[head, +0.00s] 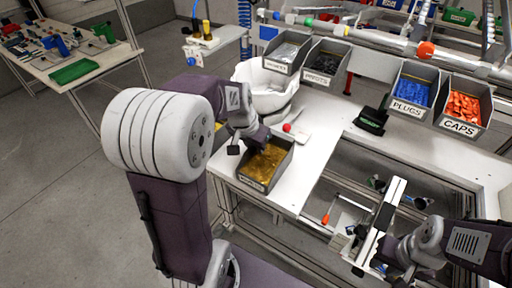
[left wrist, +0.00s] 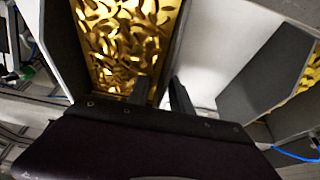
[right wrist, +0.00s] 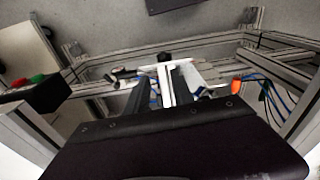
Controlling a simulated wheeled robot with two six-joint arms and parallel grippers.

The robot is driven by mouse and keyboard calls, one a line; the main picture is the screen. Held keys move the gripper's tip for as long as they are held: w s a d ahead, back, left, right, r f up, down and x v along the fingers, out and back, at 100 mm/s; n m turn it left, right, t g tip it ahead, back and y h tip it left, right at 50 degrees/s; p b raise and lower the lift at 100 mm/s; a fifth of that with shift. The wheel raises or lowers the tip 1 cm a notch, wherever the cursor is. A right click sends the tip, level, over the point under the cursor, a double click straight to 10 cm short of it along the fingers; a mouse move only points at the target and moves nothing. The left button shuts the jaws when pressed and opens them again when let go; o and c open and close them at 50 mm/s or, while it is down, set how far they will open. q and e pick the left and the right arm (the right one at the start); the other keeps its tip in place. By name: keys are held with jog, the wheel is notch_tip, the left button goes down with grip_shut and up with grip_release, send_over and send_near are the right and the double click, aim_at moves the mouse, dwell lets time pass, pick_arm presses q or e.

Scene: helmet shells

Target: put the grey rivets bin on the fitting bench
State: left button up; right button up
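A grey bin of gold pieces (head: 265,163) stands on the near left of the white bench (head: 312,150); its front label is too small to read surely. It also shows in the left wrist view (left wrist: 125,45). My left gripper (head: 242,142) is at this bin's edge. In the left wrist view its fingers (left wrist: 160,92) are apart, astride the bin wall; contact is not clear. A grey bin of dark pieces (head: 328,60), with a label resembling RIVETS or PIVOTS, is at the back. My right gripper (right wrist: 161,92) is open and empty over the metal frame.
A white helmet shell (head: 265,85) stands behind the gold-piece bin. Plugs (head: 412,92) and caps (head: 463,105) bins are at the back right. A second bin with gold pieces (left wrist: 270,70) shows in the left wrist view. A side table (head: 70,60) stands far left.

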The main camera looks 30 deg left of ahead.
pick_arm(q)
jog(key=shift+r, duration=0.45)
jog(key=p+v, duration=0.2)
jog(key=v, duration=0.9)
jog(key=shift+s+r, duration=0.15)
jog(key=shift+r, duration=0.1)
